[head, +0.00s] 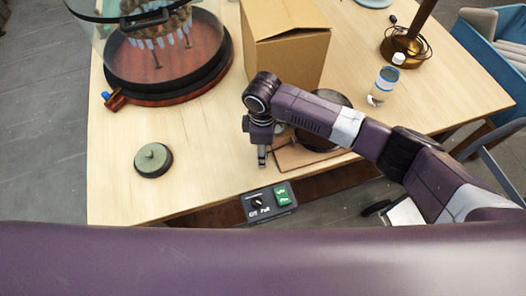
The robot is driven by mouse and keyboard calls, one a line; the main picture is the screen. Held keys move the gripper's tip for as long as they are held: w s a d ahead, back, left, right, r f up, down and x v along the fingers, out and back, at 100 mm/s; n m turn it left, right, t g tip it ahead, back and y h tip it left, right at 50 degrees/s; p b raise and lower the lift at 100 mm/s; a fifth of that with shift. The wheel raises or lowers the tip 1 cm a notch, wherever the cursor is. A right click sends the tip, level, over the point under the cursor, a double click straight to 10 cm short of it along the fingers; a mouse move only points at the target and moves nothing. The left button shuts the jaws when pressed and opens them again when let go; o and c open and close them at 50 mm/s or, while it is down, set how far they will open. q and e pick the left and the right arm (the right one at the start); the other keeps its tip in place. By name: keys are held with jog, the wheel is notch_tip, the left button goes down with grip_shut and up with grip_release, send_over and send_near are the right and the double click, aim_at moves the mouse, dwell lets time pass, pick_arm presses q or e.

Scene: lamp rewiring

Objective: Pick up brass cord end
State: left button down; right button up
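A brass lamp (405,42) stands at the back right of the table, its top cut off by the frame. A dark cord (428,50) loops around its base. A small black piece (393,19) and a white piece (398,58) lie beside the base. I cannot make out which part is the brass cord end. My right gripper (262,160) points down over the table's front middle, left of a brown board. Its fingers look close together, and I see nothing clearly held. My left gripper is not in view.
A cardboard box (285,45) stands behind my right arm, which partly hides a dark round item (328,100). A clear jar (382,86) is at right, a glass-topped display (165,85) at back left. A green disc (153,160) and control box (268,203) are nearer.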

jog(key=shift+f, duration=0.1)
jog(key=c, duration=0.9)
grip_shut()
